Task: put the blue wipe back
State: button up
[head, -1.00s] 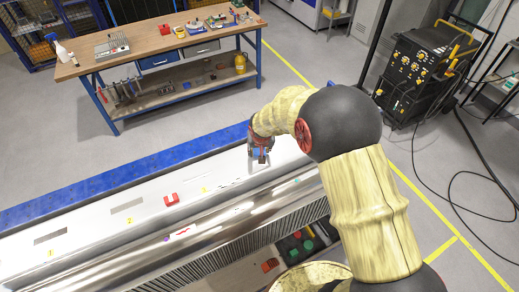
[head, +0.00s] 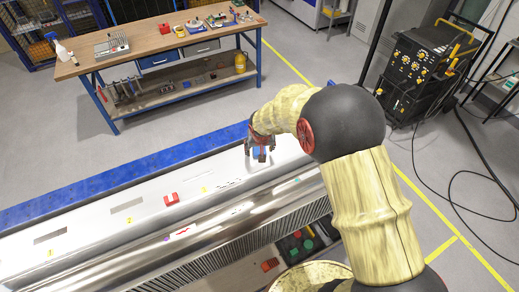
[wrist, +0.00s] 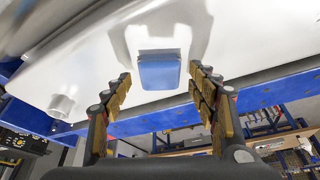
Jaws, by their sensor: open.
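The blue wipe (wrist: 160,72) shows in the wrist view as a small blue block with a thin grey edge, against the white top of the machine. My gripper (wrist: 168,85) is open, with one yellow-padded finger on each side of the wipe and a visible gap to each. In the head view my gripper (head: 259,155) is low over the far right part of the white top (head: 100,223). There the wipe is mostly hidden by the fingers, and I cannot tell whether it rests on the surface.
A red U-shaped piece (head: 171,199) sits on the white top, left of my gripper. A long shiny metal cover (head: 215,220) runs along the near side and a blue rail (head: 100,187) along the far side. A workbench (head: 150,48) stands beyond a clear floor.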

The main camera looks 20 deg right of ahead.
jog(key=s+d+f+b+v, duration=0.1)
jog(key=s+v, duration=0.1)
jog(key=v, duration=1.1)
jog(key=s+d+f+b+v, duration=0.1)
jog(key=s+v, duration=0.1)
jog(key=v, duration=1.1)
jog(key=s+r+n, duration=0.1)
jog(key=s+r, duration=0.1)
jog(key=s, duration=0.7)
jog(key=s+r+n+t, duration=0.1)
jog(key=s+r, duration=0.2)
jog(key=s, duration=0.7)
jog(key=shift+s+y, duration=0.15)
jog(key=shift+y, duration=0.25)
notch_tip(320, 180, down, 23)
jog(key=b, duration=2.3)
jog(key=shift+f, duration=0.2)
